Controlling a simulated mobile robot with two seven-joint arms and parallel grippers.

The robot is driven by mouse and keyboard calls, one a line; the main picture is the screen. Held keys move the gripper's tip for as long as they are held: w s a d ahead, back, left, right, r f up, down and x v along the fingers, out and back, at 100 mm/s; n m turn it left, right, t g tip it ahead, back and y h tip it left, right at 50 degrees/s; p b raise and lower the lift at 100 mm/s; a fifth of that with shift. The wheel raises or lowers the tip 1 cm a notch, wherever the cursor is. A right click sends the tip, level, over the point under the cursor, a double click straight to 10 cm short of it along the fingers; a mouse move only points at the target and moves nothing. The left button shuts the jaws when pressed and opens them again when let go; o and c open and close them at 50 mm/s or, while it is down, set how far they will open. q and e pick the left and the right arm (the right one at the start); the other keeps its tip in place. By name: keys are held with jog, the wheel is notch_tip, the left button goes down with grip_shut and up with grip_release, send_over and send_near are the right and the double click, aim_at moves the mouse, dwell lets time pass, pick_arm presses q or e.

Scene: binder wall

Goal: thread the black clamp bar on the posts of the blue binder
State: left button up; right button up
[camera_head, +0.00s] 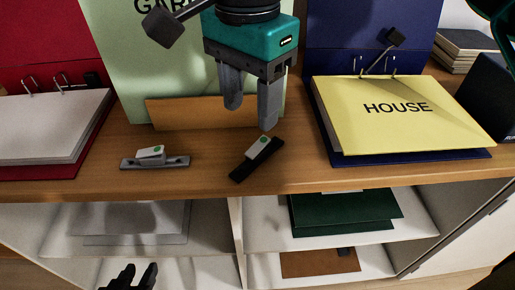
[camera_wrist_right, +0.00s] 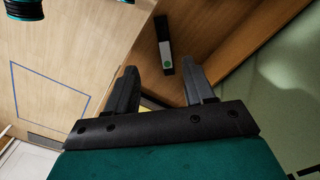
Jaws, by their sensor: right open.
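The blue binder (camera_head: 352,160) lies open at the right of the desk, with yellow sheets marked HOUSE on it. Two thin upright posts (camera_head: 361,66) stand at the back edge of the sheets. The black clamp bar (camera_head: 242,170), with a white label and green dot, lies slantwise near the desk's front edge. My right gripper (camera_head: 250,112) is open and points down just above and behind it, apart from it. In the right wrist view the clamp bar (camera_wrist_right: 162,32) lies beyond the gap between the fingers. My left gripper (camera_head: 142,272) is open and empty at the bottom, partly cut off.
A grey clamp bar (camera_head: 155,162) lies to the left. A red binder (camera_head: 45,170) is at far left, a green board (camera_head: 120,75) behind. Shelves (camera_head: 270,243) below hold folders.

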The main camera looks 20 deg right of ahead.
send_over(250, 154)
jog(key=f, duration=0.4)
jog(key=shift+s+f+b, duration=0.15)
jog(key=shift+s+b, duration=0.15)
jog(key=shift+s, duration=0.1)
jog(key=f, duration=0.2)
jog(key=w+f+b, duration=0.1)
jog(key=f, duration=0.1)
jog(key=shift+f, duration=0.8)
jog(key=shift+c, duration=0.7)
grip_shut()
